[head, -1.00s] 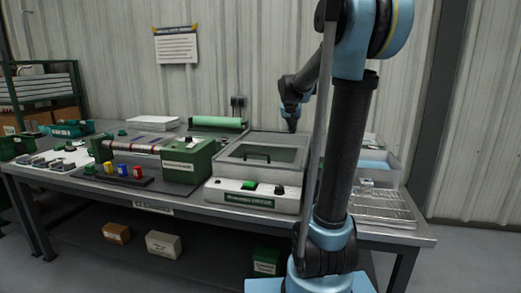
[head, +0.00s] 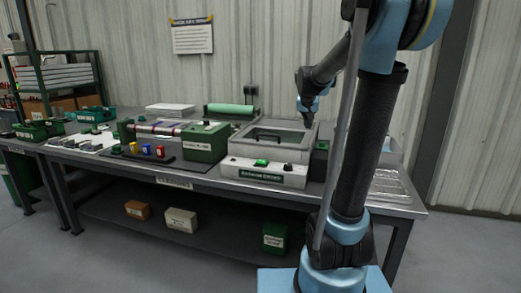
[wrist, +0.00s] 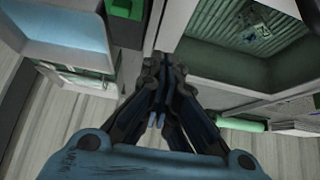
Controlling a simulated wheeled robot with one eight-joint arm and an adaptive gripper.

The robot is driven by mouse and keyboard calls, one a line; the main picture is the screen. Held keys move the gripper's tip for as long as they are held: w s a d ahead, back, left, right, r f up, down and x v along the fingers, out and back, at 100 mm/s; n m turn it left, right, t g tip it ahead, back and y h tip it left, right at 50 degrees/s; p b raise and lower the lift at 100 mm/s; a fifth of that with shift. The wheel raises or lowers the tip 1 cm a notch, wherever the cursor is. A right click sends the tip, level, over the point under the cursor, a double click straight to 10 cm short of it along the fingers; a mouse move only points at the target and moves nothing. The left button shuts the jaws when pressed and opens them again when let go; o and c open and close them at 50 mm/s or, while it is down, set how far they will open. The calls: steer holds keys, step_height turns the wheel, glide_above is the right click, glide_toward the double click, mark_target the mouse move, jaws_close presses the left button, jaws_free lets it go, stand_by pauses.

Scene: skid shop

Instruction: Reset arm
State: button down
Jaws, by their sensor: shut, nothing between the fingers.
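My gripper (head: 308,121) hangs at the end of my folded arm in the head view, fingers pointing down, above the back right part of a grey-white machine (head: 262,174). In the wrist view, the fingers of my gripper (wrist: 160,62) are closed together with nothing between them. My upper arm hides part of the bench's right side in the head view.
The grey workbench (head: 190,184) carries a green box (head: 205,143), a green roller (head: 230,109) and small coloured blocks (head: 147,149). A wire rack (head: 390,184) lies at its right end. A blue-bottomed tray (wrist: 75,28) shows in the wrist view. The wall stands behind.

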steer(key=s+a+f+n+g, duration=0.1)
steer(key=s+f, duration=0.5)
steer(key=s, duration=0.7)
steer(key=s+f+n+g+y, duration=0.1)
steer(key=s+f+g, duration=0.1)
steer(key=s+f, duration=0.5)
steer(key=s+a+f+n+g+y, duration=0.1)
steer(key=s+f, duration=0.6)
steer(key=s, duration=1.2)
steer(key=shift+s+a+n+g, duration=0.3)
steer(key=shift+n+g, duration=0.1)
steer(key=shift+f, duration=0.1)
steer(key=shift+w+f, duration=0.2)
steer(key=shift+w, duration=0.3)
